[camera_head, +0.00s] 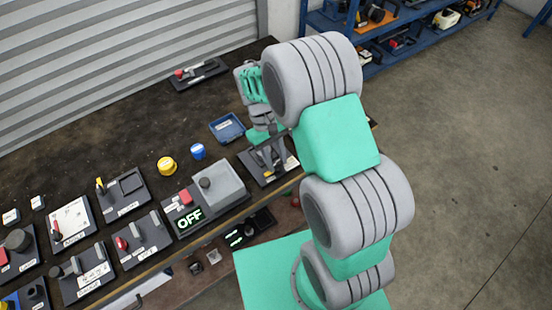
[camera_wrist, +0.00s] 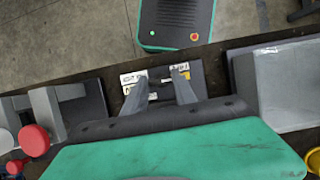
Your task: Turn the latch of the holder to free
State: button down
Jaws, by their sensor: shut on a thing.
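The holder is a dark plate (camera_wrist: 195,80) with white labels, lying near the bench's front edge under my gripper (camera_wrist: 160,77). It also shows in the head view (camera_head: 286,166), partly covered by my gripper (camera_head: 268,158). My two grey fingers reach down over the plate, a short gap showing between them. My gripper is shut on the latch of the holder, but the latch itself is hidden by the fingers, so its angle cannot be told. The labels are too small to read.
A panel reading OFF with a grey box (camera_head: 218,184) stands to the left. A blue tray (camera_head: 227,127), a blue cap (camera_head: 198,151) and a yellow cap (camera_head: 167,166) are close behind. A red knob (camera_wrist: 35,139) on a grey mount is left in the wrist view.

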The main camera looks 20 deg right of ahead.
jog(key=c, duration=1)
grip_release()
jog(key=shift+r, duration=0.1)
jog(key=v, duration=0.7)
jog(key=shift+w+r+b, duration=0.2)
jog(key=shift+r+b, duration=0.1)
jog(key=shift+b, duration=0.15)
jog(key=shift+a, duration=0.1)
notch_tip(320, 180, up, 8)
jog(key=m+t, duration=0.1)
jog(key=t, duration=0.2)
send_over(278, 163)
jog(key=s+r+m+t+y, duration=0.1)
jog(key=s+r+m+t, duration=0.1)
jog(key=s, duration=0.5)
jog(key=r+t, duration=0.1)
jog(key=t, duration=0.1)
jog(key=shift+s+a+r+m+t, duration=0.2)
jog(key=shift+s+a+m+t, duration=0.1)
jog(key=shift+s+t, duration=0.1)
